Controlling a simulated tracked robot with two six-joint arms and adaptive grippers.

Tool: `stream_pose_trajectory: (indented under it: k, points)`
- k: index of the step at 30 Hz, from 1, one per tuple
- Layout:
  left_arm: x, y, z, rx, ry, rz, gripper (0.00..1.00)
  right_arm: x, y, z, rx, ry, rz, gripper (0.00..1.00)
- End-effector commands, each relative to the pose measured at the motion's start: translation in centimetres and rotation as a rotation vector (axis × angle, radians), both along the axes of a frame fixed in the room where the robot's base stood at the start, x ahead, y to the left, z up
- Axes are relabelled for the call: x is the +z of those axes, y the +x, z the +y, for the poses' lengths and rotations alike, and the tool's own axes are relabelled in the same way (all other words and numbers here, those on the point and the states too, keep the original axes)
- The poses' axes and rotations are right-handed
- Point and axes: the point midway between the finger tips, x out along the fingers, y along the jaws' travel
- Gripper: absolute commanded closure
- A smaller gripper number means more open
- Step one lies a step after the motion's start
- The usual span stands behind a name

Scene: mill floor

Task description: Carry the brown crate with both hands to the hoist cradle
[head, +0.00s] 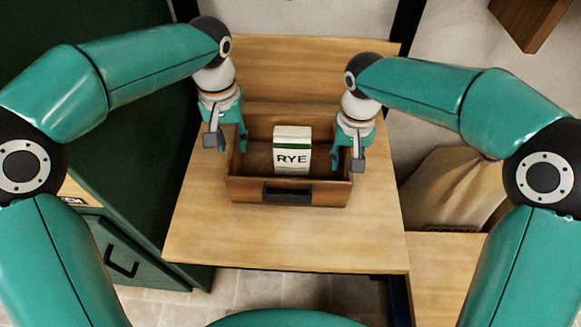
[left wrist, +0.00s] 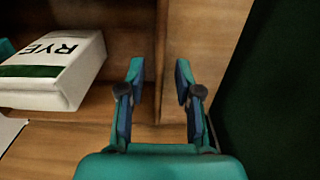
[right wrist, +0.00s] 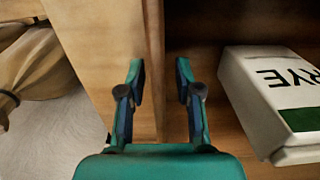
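The brown crate (head: 246,189) sits on a light wooden platform (head: 285,240), with a dark handle slot in its front wall. A white and green box marked RYE (head: 291,152) stands inside it. My left gripper (head: 228,146) is open at the crate's left wall, one finger on each side; the wall (left wrist: 160,50) shows between the fingers in the left wrist view. My right gripper (head: 347,155) is open at the right wall in the same way; that wall (right wrist: 153,50) shows in the right wrist view. Gaps show beside the fingers. I cannot tell which thing is the hoist cradle.
A wooden backboard (head: 300,62) stands behind the crate, with dark posts near it. A dark green cabinet (head: 110,140) is on the left. A tan sack (head: 450,190) stands at the right. The platform's front part is clear.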

Motion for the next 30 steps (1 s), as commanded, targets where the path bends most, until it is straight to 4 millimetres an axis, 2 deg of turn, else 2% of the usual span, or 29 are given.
stream_pose_trajectory:
  k: [3, 6, 13, 17, 24, 30]
  points:
    - [2.1, 0.1, 0.0, -0.001, 0.0, -0.003, 0.66, 0.0, 0.0, 0.0, 0.0, 0.0, 0.0, 0.66]
    - [3.2, 0.1, 0.0, -0.001, 0.0, -0.002, 0.66, 0.0, 0.0, 0.0, 0.0, 0.0, 0.0, 0.66]
    - [4.1, 0.0, 0.0, 0.0, 0.0, 0.001, 0.66, 1.2, 0.1, 0.0, -0.001, 0.001, -0.003, 0.66]
    - [4.1, 0.0, 0.0, 0.0, 0.0, 0.001, 0.66, 3.3, 0.1, 0.1, 0.0, 0.002, -0.005, 0.66]
    - [4.0, 0.0, 0.0, 0.0, 0.0, 0.001, 0.66, 8.1, 0.2, 0.1, 0.001, 0.002, -0.005, 0.66]
    - [4.0, 0.0, 0.0, 0.0, 0.0, 0.001, 0.66, 11.0, 0.1, 0.1, 0.001, 0.001, -0.002, 0.66]
